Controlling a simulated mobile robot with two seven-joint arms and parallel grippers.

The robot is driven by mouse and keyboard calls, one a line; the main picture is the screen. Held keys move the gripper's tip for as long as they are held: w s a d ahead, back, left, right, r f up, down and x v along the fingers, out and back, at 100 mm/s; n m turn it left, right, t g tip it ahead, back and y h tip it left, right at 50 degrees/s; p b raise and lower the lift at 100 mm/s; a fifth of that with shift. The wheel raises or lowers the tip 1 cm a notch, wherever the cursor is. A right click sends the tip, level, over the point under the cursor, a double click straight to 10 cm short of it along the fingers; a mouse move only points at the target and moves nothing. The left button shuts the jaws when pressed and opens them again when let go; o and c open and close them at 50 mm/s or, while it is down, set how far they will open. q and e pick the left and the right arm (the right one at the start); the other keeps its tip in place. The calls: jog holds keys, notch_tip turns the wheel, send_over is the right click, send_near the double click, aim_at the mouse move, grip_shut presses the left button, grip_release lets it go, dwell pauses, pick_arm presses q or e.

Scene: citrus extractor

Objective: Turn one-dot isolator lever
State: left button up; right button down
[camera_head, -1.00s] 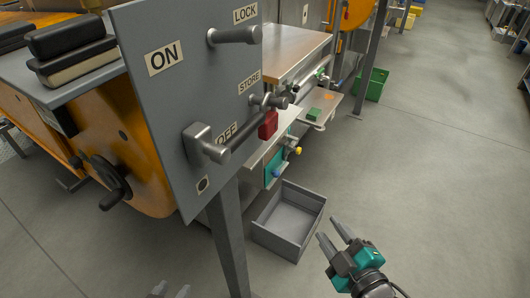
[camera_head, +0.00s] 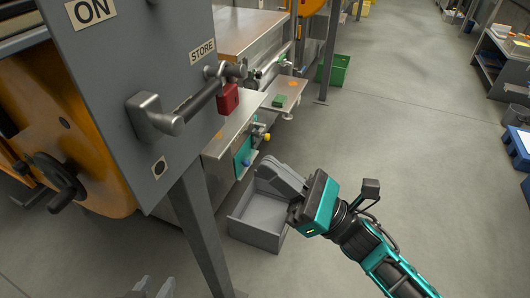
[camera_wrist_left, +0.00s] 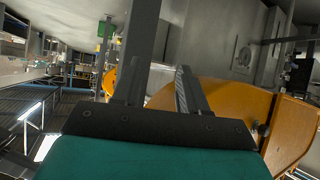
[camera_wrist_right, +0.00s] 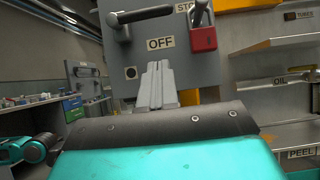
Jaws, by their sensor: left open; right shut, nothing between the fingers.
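The grey isolator panel (camera_head: 115,60) stands at the left of the head view. The isolator lever (camera_head: 185,105) has a thick grey hub and a bar reaching right toward a red padlock (camera_head: 228,98). A one-dot plate (camera_head: 158,167) sits below the hub. In the right wrist view the lever (camera_wrist_right: 143,14) lies nearly level above the OFF label (camera_wrist_right: 160,43); the dot plate (camera_wrist_right: 130,73) shows lower left. My right gripper (camera_head: 272,168) is shut and empty, apart from the lever, below and right of it; its fingers (camera_wrist_right: 157,72) point at the panel. My left gripper (camera_head: 153,286) is open, low at the bottom edge.
A grey open bin (camera_head: 258,218) sits on the floor behind my right gripper. The panel's leg (camera_head: 205,235) stands left of it. An orange machine with a black handwheel (camera_head: 55,182) is at the left.

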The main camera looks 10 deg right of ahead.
aim_at(196, 104)
pick_arm(q)
jog(key=s+a+p, duration=0.1)
jog(key=p, duration=0.1)
jog(key=shift+a+r+y+p, duration=0.2)
jog(key=shift+y+p, duration=0.1)
pick_arm(e)
jog(key=w+a+r, duration=0.4)
jog(key=a+r, duration=0.2)
jog(key=r, duration=0.2)
jog(key=shift+w+r, duration=0.25)
pick_arm(q)
jog(key=shift+d+f, duration=0.1)
jog(key=shift+f, duration=0.15)
pick_arm(e)
jog(key=shift+r+n, duration=0.1)
jog(key=shift+n, duration=0.2)
